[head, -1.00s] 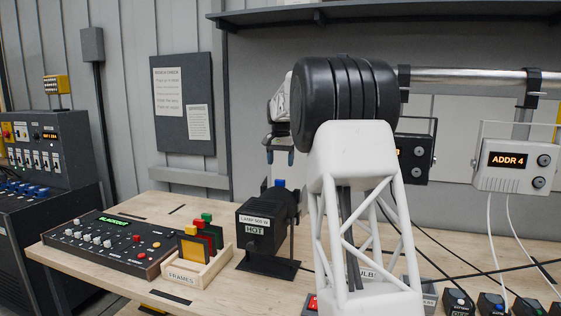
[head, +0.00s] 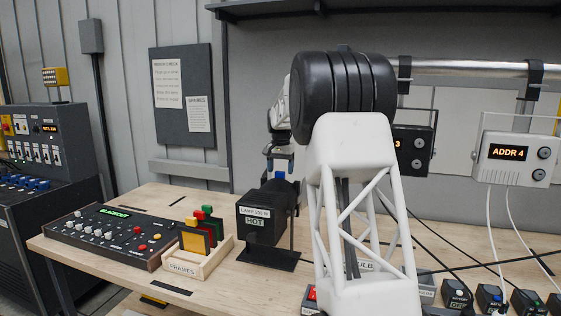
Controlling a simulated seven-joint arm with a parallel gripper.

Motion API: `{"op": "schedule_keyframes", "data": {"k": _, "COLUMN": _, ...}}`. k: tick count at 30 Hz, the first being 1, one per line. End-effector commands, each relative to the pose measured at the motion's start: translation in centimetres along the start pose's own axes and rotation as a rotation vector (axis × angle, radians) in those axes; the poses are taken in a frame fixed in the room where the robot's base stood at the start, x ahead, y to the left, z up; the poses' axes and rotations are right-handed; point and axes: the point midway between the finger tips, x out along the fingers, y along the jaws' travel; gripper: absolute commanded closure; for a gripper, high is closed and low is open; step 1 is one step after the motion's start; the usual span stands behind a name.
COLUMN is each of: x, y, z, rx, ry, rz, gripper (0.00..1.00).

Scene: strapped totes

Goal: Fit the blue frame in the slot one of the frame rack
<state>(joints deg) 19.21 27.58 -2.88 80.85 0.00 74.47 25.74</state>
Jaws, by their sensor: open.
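The blue frame shows as a small blue tab (head: 280,176) on top of the black lamp (head: 262,222), which is labelled "HOT". The rest of the frame is hidden in the lamp. My gripper (head: 280,168) is open, pointing down, with its fingertips at the blue tab, one on each side as far as I can tell. The wooden frame rack (head: 190,268), labelled "FRAMES", stands left of the lamp. It holds a yellow frame (head: 190,222), a red frame (head: 199,214) and a green frame (head: 208,209). Slot numbers are not readable.
A control board (head: 110,235) with knobs and buttons lies left of the rack. My arm covers the table right of the lamp. Cables and several small boxes (head: 490,298) are at the right. Bare table (head: 150,198) shows behind the board and rack.

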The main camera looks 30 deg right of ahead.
Motion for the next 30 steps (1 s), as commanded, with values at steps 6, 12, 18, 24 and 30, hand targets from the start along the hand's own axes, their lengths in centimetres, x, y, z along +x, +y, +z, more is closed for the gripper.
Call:
{"op": "schedule_keyframes", "data": {"k": 6, "x": 1.3, "y": 0.0, "z": 0.0, "rx": 0.0, "ry": 0.001, "rz": 0.0, "gripper": 0.28}}
{"op": "schedule_keyframes", "data": {"k": 12, "x": 1.6, "y": 0.0, "z": 0.0, "rx": 0.0, "ry": 0.0, "rz": 0.0, "gripper": 0.28}}
{"op": "schedule_keyframes", "data": {"k": 18, "x": 1.6, "y": 0.0, "z": 0.0, "rx": 0.0, "ry": 0.0, "rz": 0.0, "gripper": 0.35}}
{"op": "schedule_keyframes", "data": {"k": 24, "x": 1.6, "y": 0.0, "z": 0.0, "rx": 0.0, "ry": 0.0, "rz": 0.0, "gripper": 0.66}}
{"op": "schedule_keyframes", "data": {"k": 30, "x": 1.6, "y": 0.0, "z": 0.0, "rx": 0.0, "ry": 0.0, "rz": 0.0, "gripper": 0.72}}
